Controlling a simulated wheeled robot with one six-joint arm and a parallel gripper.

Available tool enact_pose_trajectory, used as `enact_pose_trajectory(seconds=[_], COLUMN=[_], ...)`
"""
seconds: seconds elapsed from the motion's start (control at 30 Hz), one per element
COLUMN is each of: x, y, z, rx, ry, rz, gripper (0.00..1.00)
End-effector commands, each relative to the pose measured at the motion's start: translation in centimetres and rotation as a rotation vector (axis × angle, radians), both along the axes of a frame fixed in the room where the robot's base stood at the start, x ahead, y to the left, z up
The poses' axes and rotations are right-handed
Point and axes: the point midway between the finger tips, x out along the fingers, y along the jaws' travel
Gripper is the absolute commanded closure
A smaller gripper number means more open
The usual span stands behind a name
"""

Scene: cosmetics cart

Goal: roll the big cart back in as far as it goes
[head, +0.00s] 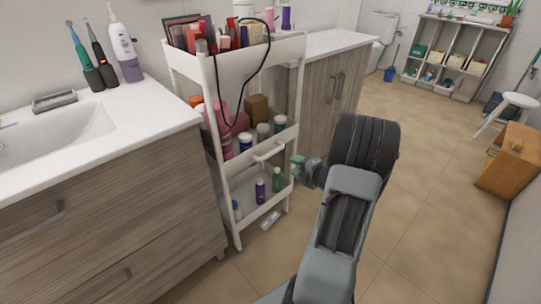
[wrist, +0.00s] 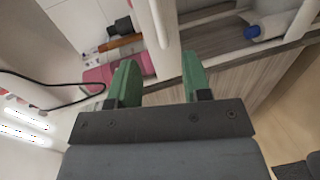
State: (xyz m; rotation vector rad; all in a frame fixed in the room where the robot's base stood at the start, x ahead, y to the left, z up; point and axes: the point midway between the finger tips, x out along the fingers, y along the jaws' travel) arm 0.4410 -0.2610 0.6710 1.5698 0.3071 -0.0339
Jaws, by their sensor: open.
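The big cart (head: 286,50) is a white three-tier trolley, upright in the gap between the sink cabinet and another cabinet, with its front end sticking out a little past the sink cabinet. A white handle (head: 268,152) sits on its front at middle-shelf height. My gripper (head: 297,167) is in front of the cart, just right of the handle, with green fingers apart. In the wrist view the open fingers (wrist: 160,78) point at the cart, and a white bar of it (wrist: 168,38) shows between and beyond them. I cannot tell whether they touch it.
The sink cabinet (head: 110,190) stands close on the left, a second cabinet (head: 318,100) on the right. The tiled floor (head: 425,180) is open to the right. A wooden box (head: 510,160) stands far right.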

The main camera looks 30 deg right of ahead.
Motion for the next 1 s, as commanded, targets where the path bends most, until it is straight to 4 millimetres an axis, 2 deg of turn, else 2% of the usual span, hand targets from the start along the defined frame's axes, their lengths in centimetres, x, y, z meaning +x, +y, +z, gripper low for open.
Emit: enact_pose_trajectory(seconds=[0.17, 0.5, 0.7, 1.0], x=[1.6, 7.8, 10.8, 13.0], y=[0.4, 1.6, 2.1, 2.4], z=[-0.3, -1.7, -2.3, -2.7], rx=[-0.028, -0.026, -0.025, -0.025], ry=[-0.015, -0.014, -0.014, -0.014], rz=[0.012, 0.012, 0.010, 0.007], gripper=[0.56, 0.56, 0.56, 0.56])
